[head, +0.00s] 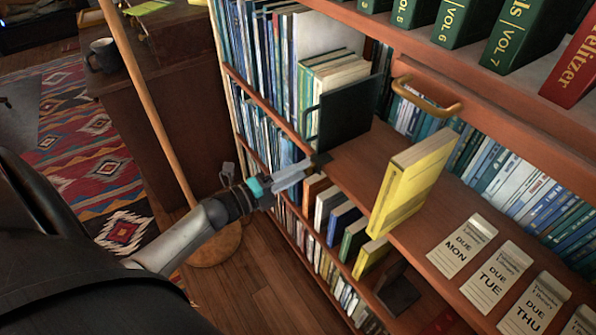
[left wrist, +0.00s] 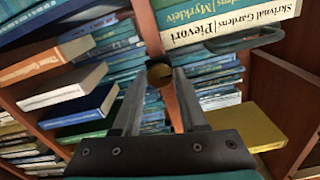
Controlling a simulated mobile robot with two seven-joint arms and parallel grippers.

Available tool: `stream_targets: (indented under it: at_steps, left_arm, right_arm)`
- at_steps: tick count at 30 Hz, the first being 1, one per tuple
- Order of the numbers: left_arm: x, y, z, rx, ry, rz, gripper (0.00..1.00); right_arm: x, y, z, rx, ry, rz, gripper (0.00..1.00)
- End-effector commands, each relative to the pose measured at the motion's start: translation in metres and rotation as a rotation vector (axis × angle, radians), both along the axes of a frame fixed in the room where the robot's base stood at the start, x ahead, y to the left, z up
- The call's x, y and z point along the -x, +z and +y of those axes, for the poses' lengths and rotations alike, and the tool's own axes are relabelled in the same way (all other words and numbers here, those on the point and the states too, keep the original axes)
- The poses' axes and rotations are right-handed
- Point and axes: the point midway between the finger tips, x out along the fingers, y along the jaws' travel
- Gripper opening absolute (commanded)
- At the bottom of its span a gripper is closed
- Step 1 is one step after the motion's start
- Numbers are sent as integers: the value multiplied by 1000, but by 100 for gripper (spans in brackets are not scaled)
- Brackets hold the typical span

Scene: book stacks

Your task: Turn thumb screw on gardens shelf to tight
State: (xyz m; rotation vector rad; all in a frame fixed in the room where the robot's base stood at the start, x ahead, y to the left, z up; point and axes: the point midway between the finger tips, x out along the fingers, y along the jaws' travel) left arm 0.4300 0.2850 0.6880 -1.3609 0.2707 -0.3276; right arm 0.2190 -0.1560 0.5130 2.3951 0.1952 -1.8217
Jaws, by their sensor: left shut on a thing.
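A round brass thumb screw (left wrist: 160,73) sits at the edge of the wooden gardens shelf in the left wrist view. My left gripper (left wrist: 160,82) has its two fingers on either side of it and is shut on it. In the head view the left gripper (head: 312,164) reaches the front edge of the shelf (head: 352,160), just below a dark bookend (head: 345,112). The screw is hidden there behind the fingers. How far the screw is turned cannot be told. My right gripper is not in view.
A yellow book (head: 412,185) stands on the shelf right of the bookend. Due-day cards (head: 462,246) lie further right.

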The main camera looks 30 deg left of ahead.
Motion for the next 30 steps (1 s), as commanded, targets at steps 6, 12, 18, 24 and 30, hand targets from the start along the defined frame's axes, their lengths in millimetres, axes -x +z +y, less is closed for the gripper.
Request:
stream_targets:
  at_steps: [6, 12, 18, 24, 30]
  left_arm:
    - [0, -1, 1, 0, 2, 3, 61]
    - [0, 0, 0, 1, 1, 1, 70]
    - [0, 0, 0, 1, 0, 0, 70]
    - [9, 0, 4, 1, 1, 2, 70]
    - [46, 1, 19, 1, 2, 6, 70]
  right_arm:
    - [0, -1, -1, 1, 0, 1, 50]
    - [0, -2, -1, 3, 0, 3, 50]
    - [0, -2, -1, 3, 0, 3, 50]
    - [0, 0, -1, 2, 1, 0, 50]
    - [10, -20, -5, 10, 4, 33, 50]
